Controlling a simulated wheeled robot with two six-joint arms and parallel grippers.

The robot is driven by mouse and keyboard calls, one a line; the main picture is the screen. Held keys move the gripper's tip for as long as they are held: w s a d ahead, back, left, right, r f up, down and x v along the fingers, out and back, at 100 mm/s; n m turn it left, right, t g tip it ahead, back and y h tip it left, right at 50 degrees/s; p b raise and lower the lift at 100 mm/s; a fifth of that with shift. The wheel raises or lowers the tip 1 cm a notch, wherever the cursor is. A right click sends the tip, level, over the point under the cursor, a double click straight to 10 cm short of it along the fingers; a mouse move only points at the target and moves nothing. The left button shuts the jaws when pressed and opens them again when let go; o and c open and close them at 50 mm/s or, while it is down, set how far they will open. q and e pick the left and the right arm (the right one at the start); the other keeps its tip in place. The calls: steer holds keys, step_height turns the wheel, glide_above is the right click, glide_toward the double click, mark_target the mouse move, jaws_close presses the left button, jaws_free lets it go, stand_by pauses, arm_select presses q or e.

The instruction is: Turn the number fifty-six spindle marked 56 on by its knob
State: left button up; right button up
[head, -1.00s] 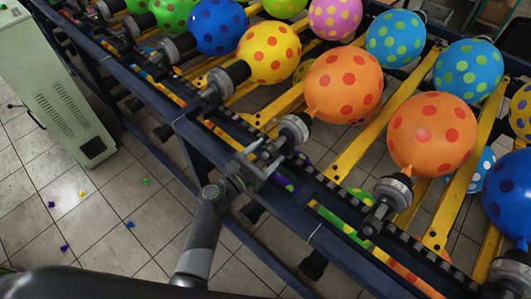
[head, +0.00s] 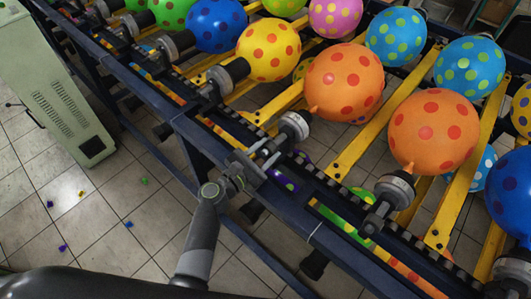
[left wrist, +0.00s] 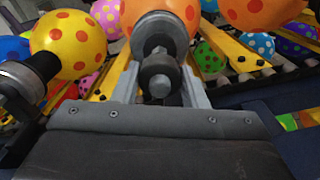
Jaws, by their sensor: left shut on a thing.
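The spindle (head: 293,127) in front of my left gripper is a grey and black cylinder bearing an orange balloon with red dots (head: 344,82). No number is legible on it, so I cannot confirm the 56. Its dark round knob (left wrist: 161,78) sits between the two fingers in the left wrist view. My left gripper (head: 267,154) is shut on this knob from the near side of the rail. The fingers partly hide the knob in the head view. My right gripper is not in view.
Neighbouring spindles stand along the dark blue rail (head: 215,148), one on the left (head: 228,77) with a yellow balloon and one on the right (head: 391,195) with another orange balloon. A pale green cabinet (head: 55,90) stands at the left. The tiled floor nearby is mostly clear.

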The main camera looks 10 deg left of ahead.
arm_select(q)
steer(key=m+b, duration=0.2)
steer(key=m, duration=0.1)
steer(key=shift+f+m, duration=0.2)
steer(key=shift+m, duration=0.1)
steer(key=shift+r+m+b, duration=0.1)
steer(key=shift+m+b, duration=0.65)
steer(key=shift+m, duration=0.05)
steer(key=o, duration=1)
steer(key=shift+s, duration=0.1)
steer(key=b+v, duration=0.3)
steer(key=v, duration=1.4)
steer(key=shift+s+a+r+b, duration=0.1)
steer(key=shift+b, duration=0.2)
